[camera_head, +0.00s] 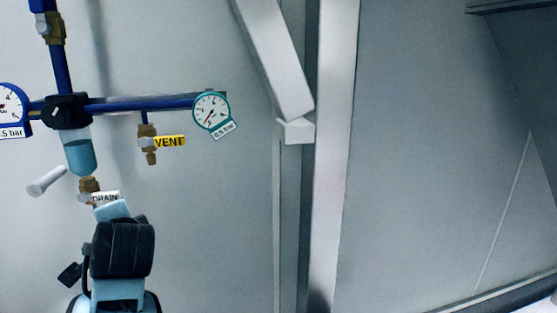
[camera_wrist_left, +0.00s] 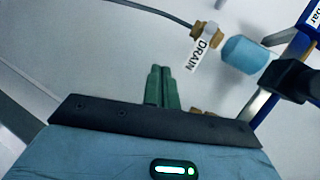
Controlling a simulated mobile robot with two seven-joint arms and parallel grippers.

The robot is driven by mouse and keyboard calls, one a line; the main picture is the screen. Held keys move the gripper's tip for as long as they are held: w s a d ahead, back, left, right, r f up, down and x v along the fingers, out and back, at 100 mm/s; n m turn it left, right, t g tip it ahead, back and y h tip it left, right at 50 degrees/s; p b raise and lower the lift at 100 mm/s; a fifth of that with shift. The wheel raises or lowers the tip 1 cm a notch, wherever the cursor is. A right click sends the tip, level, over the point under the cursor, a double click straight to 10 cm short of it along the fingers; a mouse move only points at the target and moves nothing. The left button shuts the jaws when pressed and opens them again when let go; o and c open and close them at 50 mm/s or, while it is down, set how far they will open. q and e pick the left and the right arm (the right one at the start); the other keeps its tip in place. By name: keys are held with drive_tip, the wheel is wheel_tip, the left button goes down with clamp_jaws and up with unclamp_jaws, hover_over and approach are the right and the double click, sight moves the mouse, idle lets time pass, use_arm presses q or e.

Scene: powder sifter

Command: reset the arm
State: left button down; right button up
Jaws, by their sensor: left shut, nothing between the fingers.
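My left gripper (camera_wrist_left: 162,72) shows in the left wrist view as two green fingers pressed together with nothing between them. They point toward the wall, beside the brass drain valve (camera_wrist_left: 205,32) with its white DRAIN label, apart from it in the picture. In the head view my left arm rises from the lower left to just below the drain valve (camera_head: 88,186); its fingers cannot be made out there. My right gripper is in neither view.
Blue pipework (camera_head: 150,102) on the grey wall carries a clear bowl of blue liquid (camera_head: 80,155), a brass VENT valve (camera_head: 148,145), a teal gauge (camera_head: 211,111) and a blue gauge (camera_head: 10,106). A pale post (camera_head: 335,150) stands to the right. The wall beyond is bare.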

use_arm(q)
drive_tip(key=s+d+f+n+g+h, duration=0.1)
drive_tip(key=s+f+g+h, duration=0.1)
drive_tip(key=s+f, duration=0.75)
drive_tip(key=s+d+f+n+g+h, duration=0.2)
drive_tip(key=s+f+h, duration=0.15)
drive_tip(key=f, duration=1.15)
drive_tip(key=s+d+f+n+g+h, duration=0.1)
drive_tip(key=s+d+f+n+g, duration=0.15)
drive_tip(key=s+f, duration=0.6)
drive_tip(key=s+d+f+n+g+h, duration=0.1)
drive_tip(key=s+f+n+g+h, duration=0.15)
drive_tip(key=s, duration=1.15)
drive_tip(key=w+d+f+t, duration=0.3)
drive_tip(key=w+f+t, duration=0.3)
drive_tip(key=f, duration=0.4)
drive_tip(key=shift+f+m+t+h, duration=0.25)
drive_tip(key=shift+m+t+h, duration=0.15)
drive_tip(key=shift+t, duration=0.2)
